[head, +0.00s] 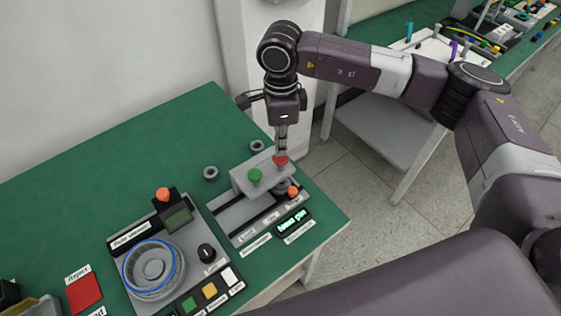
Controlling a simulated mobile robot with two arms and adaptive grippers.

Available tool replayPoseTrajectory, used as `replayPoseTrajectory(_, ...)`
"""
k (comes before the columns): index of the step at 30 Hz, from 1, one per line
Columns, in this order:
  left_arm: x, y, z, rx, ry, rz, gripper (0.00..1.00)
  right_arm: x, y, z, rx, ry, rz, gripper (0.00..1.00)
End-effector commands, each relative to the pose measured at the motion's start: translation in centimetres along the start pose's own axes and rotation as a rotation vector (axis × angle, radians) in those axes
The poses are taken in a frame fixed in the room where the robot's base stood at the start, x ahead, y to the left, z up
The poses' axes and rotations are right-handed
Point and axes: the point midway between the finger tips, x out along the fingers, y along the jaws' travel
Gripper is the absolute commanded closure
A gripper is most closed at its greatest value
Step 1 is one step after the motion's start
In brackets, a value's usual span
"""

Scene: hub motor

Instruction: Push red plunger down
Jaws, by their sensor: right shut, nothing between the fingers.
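The red plunger (281,160) stands on the grey press fixture (243,184) near the right end of the green table. My right gripper (281,150) is shut and points down from above. Its fingertips are right over the red plunger and appear to touch it, though a small gap cannot be ruled out. A green knob (255,175) sits on the same fixture, left of the plunger. My left gripper is not in view.
A tester with a blue-ringed hub (153,270), an orange button (163,194) and a small screen stands left of the fixture. Two dark rings (210,173) lie behind. A red pad (84,293) is at the front left. The table's back left is clear.

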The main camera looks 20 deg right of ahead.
Motion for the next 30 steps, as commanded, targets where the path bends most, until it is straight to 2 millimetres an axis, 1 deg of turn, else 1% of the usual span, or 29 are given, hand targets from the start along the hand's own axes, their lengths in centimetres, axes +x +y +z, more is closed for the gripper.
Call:
replayPoseTrajectory(17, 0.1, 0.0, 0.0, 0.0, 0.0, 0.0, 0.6, 0.1, 0.0, 0.0, 0.0, 0.0, 0.0, 1.0)
replayPoseTrajectory(30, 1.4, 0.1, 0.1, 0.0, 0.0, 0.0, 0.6, 1.4, 0.0, 0.0, 0.0, 0.0, 0.0, 1.0)
